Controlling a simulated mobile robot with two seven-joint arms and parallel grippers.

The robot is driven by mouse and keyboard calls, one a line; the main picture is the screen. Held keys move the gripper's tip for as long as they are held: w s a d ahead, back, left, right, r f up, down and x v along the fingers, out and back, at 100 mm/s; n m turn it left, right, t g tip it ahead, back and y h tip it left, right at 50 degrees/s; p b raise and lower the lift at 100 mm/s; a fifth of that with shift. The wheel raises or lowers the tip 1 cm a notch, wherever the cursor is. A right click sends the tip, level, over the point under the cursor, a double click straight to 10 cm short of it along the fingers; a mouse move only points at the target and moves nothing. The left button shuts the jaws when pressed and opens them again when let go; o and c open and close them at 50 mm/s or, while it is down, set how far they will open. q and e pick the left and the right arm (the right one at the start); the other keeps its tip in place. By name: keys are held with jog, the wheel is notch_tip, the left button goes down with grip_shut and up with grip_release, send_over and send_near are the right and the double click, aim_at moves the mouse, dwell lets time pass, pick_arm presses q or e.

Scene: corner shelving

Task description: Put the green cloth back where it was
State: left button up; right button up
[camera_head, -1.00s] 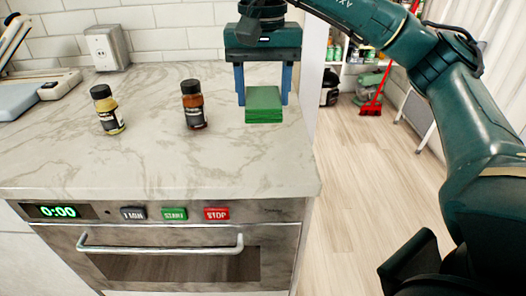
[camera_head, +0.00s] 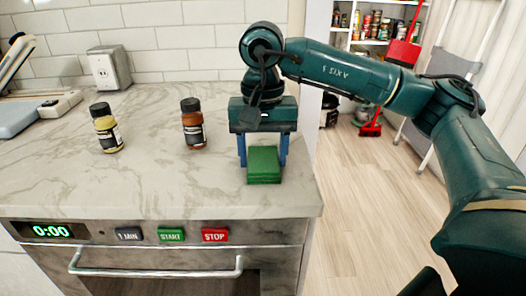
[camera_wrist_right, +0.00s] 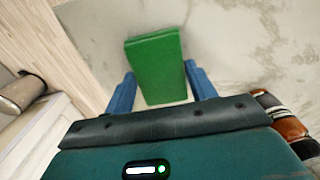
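The green cloth (camera_head: 264,166), a small folded block, is at the right end of the marble counter (camera_head: 180,185), near its front edge. My right gripper (camera_head: 264,152) points down with its two blue fingers on either side of the cloth. In the right wrist view the fingertips meet both sides of the cloth (camera_wrist_right: 157,65), and it sticks out past them. Whether the cloth rests on the counter or hangs just above it, I cannot tell. My left gripper is not in view.
A brown bottle (camera_head: 193,125) and a yellow bottle (camera_head: 106,128) stand left of the gripper. The oven (camera_head: 170,262) is below the counter front. Floor (camera_head: 350,200) lies right of the counter, with pantry shelves (camera_head: 375,25) and a red broom (camera_head: 371,128) behind.

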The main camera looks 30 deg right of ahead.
aim_at(262, 158)
jog(key=o, duration=0.4)
jog(key=shift+o, duration=0.2)
jog(key=shift+r, duration=0.1)
jog(key=shift+r, duration=0.25)
notch_tip(262, 158, up, 6)
jog(key=shift+r+p, duration=0.25)
jog(key=shift+p, duration=0.45)
pick_arm(q)
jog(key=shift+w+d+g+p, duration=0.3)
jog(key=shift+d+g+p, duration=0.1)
jog(key=shift+p, duration=0.55)
pick_arm(e)
notch_tip(262, 158, up, 5)
jog(key=shift+r, duration=0.1)
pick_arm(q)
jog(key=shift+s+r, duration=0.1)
